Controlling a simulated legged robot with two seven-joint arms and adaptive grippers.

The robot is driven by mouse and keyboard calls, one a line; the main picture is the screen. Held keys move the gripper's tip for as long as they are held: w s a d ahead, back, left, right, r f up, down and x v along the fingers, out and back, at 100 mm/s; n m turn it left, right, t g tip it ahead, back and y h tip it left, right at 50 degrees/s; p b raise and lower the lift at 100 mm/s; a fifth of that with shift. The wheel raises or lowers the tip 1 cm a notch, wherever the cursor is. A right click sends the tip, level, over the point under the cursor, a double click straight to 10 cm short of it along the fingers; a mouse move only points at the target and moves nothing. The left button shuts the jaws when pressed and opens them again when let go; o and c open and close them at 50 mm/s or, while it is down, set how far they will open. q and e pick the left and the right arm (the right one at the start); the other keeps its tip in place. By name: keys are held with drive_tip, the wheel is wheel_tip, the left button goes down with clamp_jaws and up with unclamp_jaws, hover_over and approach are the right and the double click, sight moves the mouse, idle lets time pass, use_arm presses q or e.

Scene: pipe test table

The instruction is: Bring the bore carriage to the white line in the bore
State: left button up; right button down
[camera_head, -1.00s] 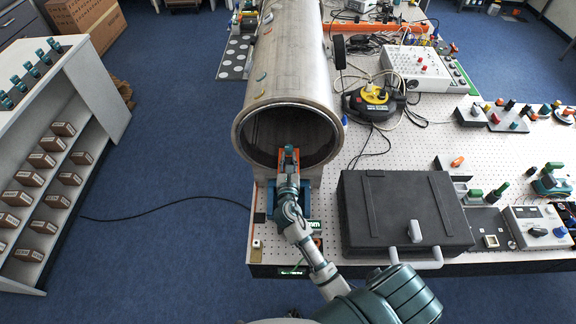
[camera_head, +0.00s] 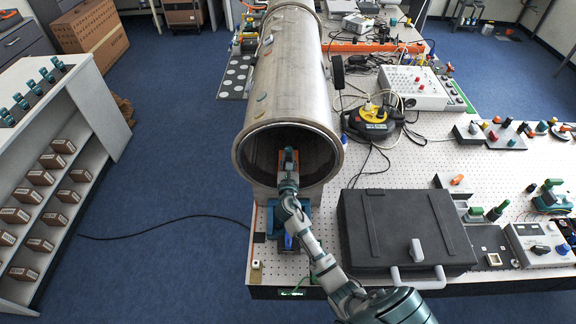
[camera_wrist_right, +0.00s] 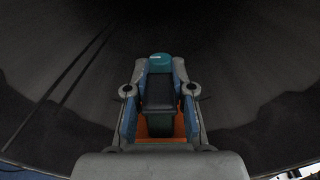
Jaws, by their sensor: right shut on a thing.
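The metal pipe (camera_head: 290,75) lies lengthwise on the table, its dark open bore facing me. The bore carriage (camera_head: 289,157), orange in the head view, is inside the bore mouth on the lower wall. In the right wrist view its orange base (camera_wrist_right: 165,128) lies below a black upright grip with a teal top (camera_wrist_right: 160,62). My right gripper (camera_head: 288,183) reaches into the mouth and is shut on the carriage, with a finger on each side of the grip. The white line cannot be made out in the dark bore. My left gripper is out of view.
A blue stand (camera_head: 297,228) is below the pipe mouth. A black case (camera_head: 403,232) lies close to the right of my arm. The pipe's rim (camera_head: 242,160) surrounds my gripper. A yellow and black device (camera_head: 372,118) with cables sits right of the pipe.

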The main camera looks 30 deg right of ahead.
sight(288, 152)
drive_tip(key=shift+x, duration=1.8)
drive_tip(key=shift+a+f+b, duration=0.1)
drive_tip(key=shift+f+b, duration=0.65)
drive_tip(key=shift+f, duration=0.05)
drive_tip(key=shift+f, duration=0.3)
drive_tip(key=c, duration=0.9)
unclamp_jaws()
drive_tip(key=shift+s, duration=0.1)
drive_tip(key=shift+s, duration=0.1)
drive_tip(key=v, duration=1.1)
drive_tip(key=shift+s+a, duration=0.2)
drive_tip(key=shift+a, duration=0.15)
drive_tip(key=shift+f, duration=0.1)
